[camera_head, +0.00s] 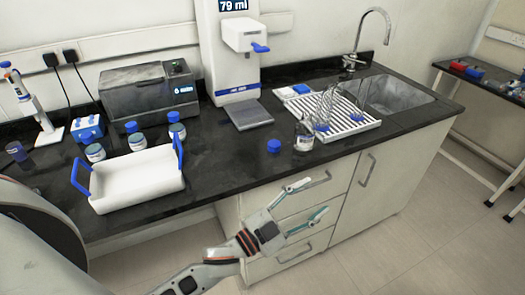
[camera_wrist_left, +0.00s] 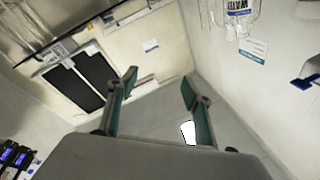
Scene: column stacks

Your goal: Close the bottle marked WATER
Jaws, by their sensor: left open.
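A clear bottle (camera_head: 304,137) stands upright and open-necked near the front edge of the black counter. Its label is too small to read in the head view; in the wrist view a clear bottle (camera_wrist_left: 237,17) with a WATER label is cut off by the top edge. A blue cap (camera_head: 274,146) lies on the counter just left of the bottle, apart from it. My left gripper (camera_head: 314,198) is open and empty in front of the drawers, below the counter edge and the bottle. Its fingers (camera_wrist_left: 159,82) are spread in the wrist view. My right gripper is not in view.
A rack (camera_head: 346,122) with glassware stands right of the bottle, before the sink (camera_head: 398,95). A dispenser (camera_head: 238,85) stands behind. A white tray (camera_head: 138,180) with blue handles and several blue-capped jars are at the left. The counter between tray and cap is clear.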

